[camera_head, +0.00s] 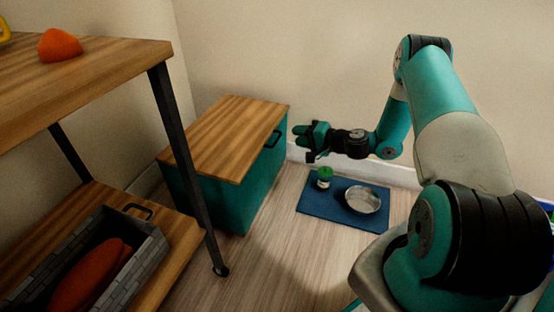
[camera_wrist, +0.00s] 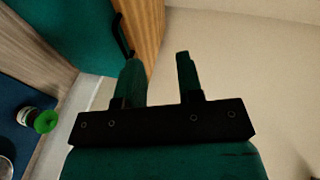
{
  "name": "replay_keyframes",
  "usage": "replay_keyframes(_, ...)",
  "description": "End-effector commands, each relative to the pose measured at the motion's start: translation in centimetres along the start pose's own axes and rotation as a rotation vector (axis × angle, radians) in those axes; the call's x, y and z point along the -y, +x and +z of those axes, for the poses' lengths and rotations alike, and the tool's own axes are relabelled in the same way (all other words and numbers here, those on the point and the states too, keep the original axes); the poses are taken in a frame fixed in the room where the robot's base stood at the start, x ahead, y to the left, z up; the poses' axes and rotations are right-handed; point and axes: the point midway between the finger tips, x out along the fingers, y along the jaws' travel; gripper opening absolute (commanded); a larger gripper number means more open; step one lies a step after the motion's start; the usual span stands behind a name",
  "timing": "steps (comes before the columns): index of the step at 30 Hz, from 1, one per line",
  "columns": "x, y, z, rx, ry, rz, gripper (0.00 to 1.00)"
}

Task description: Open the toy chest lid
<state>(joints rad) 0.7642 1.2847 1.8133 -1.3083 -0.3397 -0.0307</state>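The toy chest (camera_head: 255,190) is a teal box on the floor against the wall, left of my gripper. Its wooden lid (camera_head: 225,135) is closed flat on top, with a dark handle (camera_head: 273,139) at its right edge. My gripper (camera_head: 298,135) is to the right of the handle and appears apart from it. In the wrist view, the two fingers (camera_wrist: 158,70) are spread with an empty gap. The handle (camera_wrist: 122,36) shows there just beyond and left of the left finger, beside the wooden lid (camera_wrist: 145,25) and the teal chest side (camera_wrist: 75,30).
A blue mat (camera_head: 320,205) with a green-lidded jar (camera_head: 324,178) and a metal bowl (camera_head: 362,199) lies below my arm. A wooden shelf unit (camera_head: 110,65) stands at left, holding a grey basket (camera_head: 135,270) and an orange object (camera_head: 60,45). Floor is clear before the chest.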

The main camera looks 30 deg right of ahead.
Motion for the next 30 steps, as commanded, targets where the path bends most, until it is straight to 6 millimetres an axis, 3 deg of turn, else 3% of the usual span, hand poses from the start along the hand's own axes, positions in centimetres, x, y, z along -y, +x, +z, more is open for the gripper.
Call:
replay_keyframes(1,-4.0,-0.2,-0.5,-0.051,0.038,-0.007,0.34)
replay_keyframes(4,-7.3,-1.1,-1.4,-0.126,0.086,-0.02,0.34)
replay_keyframes(7,-9.0,-1.6,-1.9,-0.169,0.114,-0.028,0.34)
replay_keyframes(11,-9.6,-1.2,-2.2,-0.186,0.122,-0.031,0.34)
replay_keyframes(14,-9.6,0.2,-2.4,-0.184,0.119,-0.03,0.34)
replay_keyframes(30,-9.4,11.9,-4.5,-0.181,0.117,-0.033,0.34)
